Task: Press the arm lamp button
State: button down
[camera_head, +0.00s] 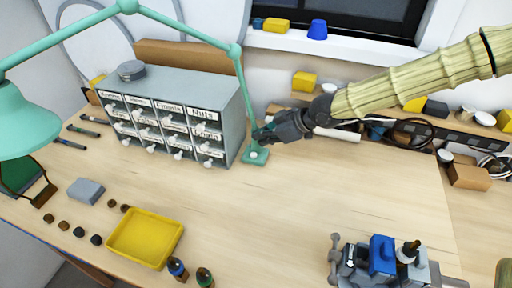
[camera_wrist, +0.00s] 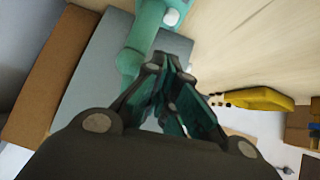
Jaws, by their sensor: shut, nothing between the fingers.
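A teal arm lamp (camera_head: 239,75) stands at the back of the bench, with its shade (camera_head: 24,125) hanging at the left. Its small square base (camera_head: 255,158) sits right of the grey drawer cabinet and bears a pale round button (camera_head: 254,154). In the wrist view the lamp's teal arm (camera_wrist: 138,40) runs up to the base with the whitish button (camera_wrist: 171,17) near the top edge. My gripper (camera_head: 262,137) is shut and empty, just above and beside the base. Its fingertips (camera_wrist: 170,65) point toward the lamp in the wrist view. A gap to the button shows there.
The grey drawer cabinet (camera_head: 176,84) with labelled drawers stands close left of the lamp base. A yellow tray (camera_head: 146,238) lies at the front, and a blue and grey device (camera_head: 382,258) at the front right. The middle of the bench is clear.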

aim_at(254, 155)
jog(key=shift+x, duration=1.35)
jog(key=shift+a+f, duration=0.1)
jog(key=shift+f, duration=0.25)
jog(key=shift+w+f+p, duration=0.1)
jog(key=shift+f+p, duration=0.15)
jog(key=shift+f, duration=0.6)
jog(key=shift+w+f+p, duration=0.15)
jog(key=shift+f+p, duration=0.05)
jog(key=shift+f, duration=0.65)
jog(key=shift+f, duration=0.1)
